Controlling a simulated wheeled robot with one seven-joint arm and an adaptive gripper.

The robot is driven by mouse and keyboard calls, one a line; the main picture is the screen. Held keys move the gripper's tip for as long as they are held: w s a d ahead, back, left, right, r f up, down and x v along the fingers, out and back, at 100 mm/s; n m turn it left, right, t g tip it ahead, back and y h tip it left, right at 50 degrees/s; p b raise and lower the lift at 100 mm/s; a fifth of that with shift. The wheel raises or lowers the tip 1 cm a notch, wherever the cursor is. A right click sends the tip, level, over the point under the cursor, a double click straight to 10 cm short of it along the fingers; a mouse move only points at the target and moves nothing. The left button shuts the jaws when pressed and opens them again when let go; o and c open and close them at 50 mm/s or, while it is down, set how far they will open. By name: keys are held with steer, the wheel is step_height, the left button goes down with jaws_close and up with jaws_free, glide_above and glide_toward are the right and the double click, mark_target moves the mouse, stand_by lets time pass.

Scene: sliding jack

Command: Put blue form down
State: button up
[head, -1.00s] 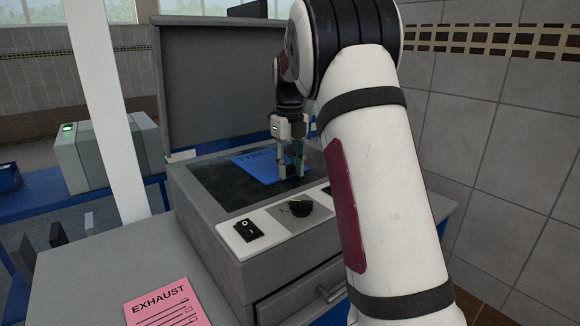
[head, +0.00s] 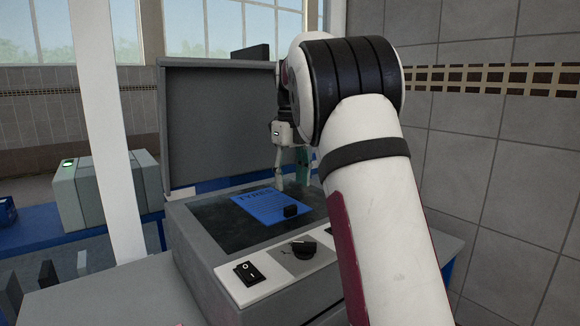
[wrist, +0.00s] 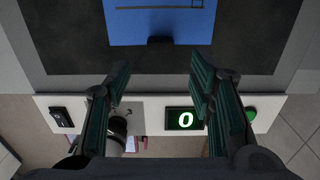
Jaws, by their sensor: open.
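The blue form (head: 262,205), headed TYRES, lies flat on the dark bed (head: 215,230) of a grey machine with its lid raised. A small black block (head: 290,211) sits at the form's near edge. In the wrist view the form (wrist: 160,25) and the block (wrist: 160,42) lie beyond my fingertips. My gripper (head: 293,180) is open and empty, above the bed toward the back right of the form and apart from it. In the wrist view both green-padded fingers of my gripper (wrist: 160,70) are spread wide.
The machine's front panel carries a black rocker switch (head: 249,273), a black knob (head: 303,248) and, in the wrist view, a display reading 0 (wrist: 185,119) and a green button (wrist: 250,114). The raised lid (head: 220,125) stands behind the bed. A tiled wall (head: 480,170) is close at the right.

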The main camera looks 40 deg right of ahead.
steer(key=s+a+r+n+t, duration=0.3)
steer(key=s+a+r+n, duration=0.2)
steer(key=s+a+n, duration=1.05)
steer(key=s+a+f+n+t, duration=0.1)
steer(key=s+a+f+n, duration=0.2)
steer(key=s+f+n, duration=0.3)
steer(key=s+a+f+n+t, duration=0.1)
steer(key=s+a+f+n, duration=0.2)
steer(key=n, duration=1.1)
steer(key=s+f, duration=0.2)
steer(key=s, duration=0.3)
steer(key=shift+s+f, duration=0.2)
steer(key=shift+f, duration=0.2)
steer(key=shift+c, duration=0.5)
